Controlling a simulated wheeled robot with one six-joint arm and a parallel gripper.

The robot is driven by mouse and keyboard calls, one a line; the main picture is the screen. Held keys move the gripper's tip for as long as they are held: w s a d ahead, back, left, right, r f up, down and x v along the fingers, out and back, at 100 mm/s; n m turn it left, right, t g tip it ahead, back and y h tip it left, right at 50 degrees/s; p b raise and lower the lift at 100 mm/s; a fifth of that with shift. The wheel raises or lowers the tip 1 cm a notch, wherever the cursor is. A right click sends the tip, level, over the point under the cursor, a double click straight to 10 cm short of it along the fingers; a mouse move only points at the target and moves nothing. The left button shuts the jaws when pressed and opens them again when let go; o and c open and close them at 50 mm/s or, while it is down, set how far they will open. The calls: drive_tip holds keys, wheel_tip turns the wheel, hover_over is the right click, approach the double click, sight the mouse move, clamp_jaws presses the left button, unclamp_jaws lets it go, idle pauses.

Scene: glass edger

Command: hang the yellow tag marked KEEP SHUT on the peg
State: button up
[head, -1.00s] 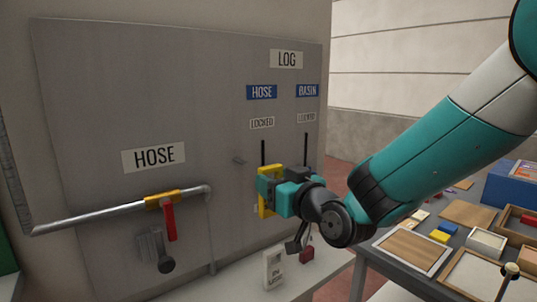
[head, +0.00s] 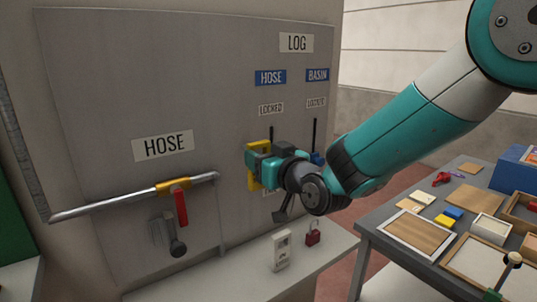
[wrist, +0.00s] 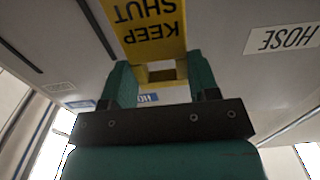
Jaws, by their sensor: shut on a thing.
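The yellow tag (head: 253,181) is in my gripper (head: 258,163), in front of the grey panel (head: 90,110). In the wrist view the tag (wrist: 150,30) shows KEEP SHUT upside down, with a rectangular opening between the two green fingers of my gripper (wrist: 160,76). The fingers are shut on the tag's end. In the head view the tag is upright, partly covered by my gripper. The peg is not visible now; the tag and gripper cover that part of the panel. I cannot tell whether the tag touches the peg.
A pipe with a red-handled valve (head: 180,207) runs left of my gripper. A white device (head: 281,250) and a red padlock (head: 313,236) stand on the ledge below. A table (head: 383,255) with trays is at right.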

drive_tip(key=shift+w+a+f, duration=0.2)
drive_tip(key=shift+w+a, duration=0.3)
drive_tip(key=shift+w, duration=0.2)
drive_tip(key=shift+w+a+f, duration=0.25)
drive_tip(key=shift+w+a, duration=0.2)
drive_tip(key=shift+w, duration=0.3)
drive_tip(key=shift+w+a+f, duration=0.2)
drive_tip(key=shift+w+a, duration=0.3)
drive_tip(key=shift+w, duration=0.2)
drive_tip(key=o, duration=1.2)
drive_tip(key=shift+c, duration=0.2)
drive_tip(key=b+v, duration=0.7)
drive_tip(key=v, duration=1)
drive_tip(key=s+d+f+g+h, duration=0.2)
drive_tip(key=s+d+f+g, duration=0.1)
drive_tip(key=s+g, duration=0.2)
drive_tip(key=s+d+f+g+h, duration=0.2)
drive_tip(key=s+g, duration=0.3)
drive_tip(key=s, duration=0.5)
drive_tip(key=s+d+f+g+h, duration=0.1)
drive_tip(key=s+d+f+g, duration=0.2)
drive_tip(key=s, duration=0.5)
drive_tip(key=shift+d+f+g+h, duration=0.3)
drive_tip(key=shift+f+g+h, duration=0.1)
drive_tip(key=shift+f+g, duration=0.5)
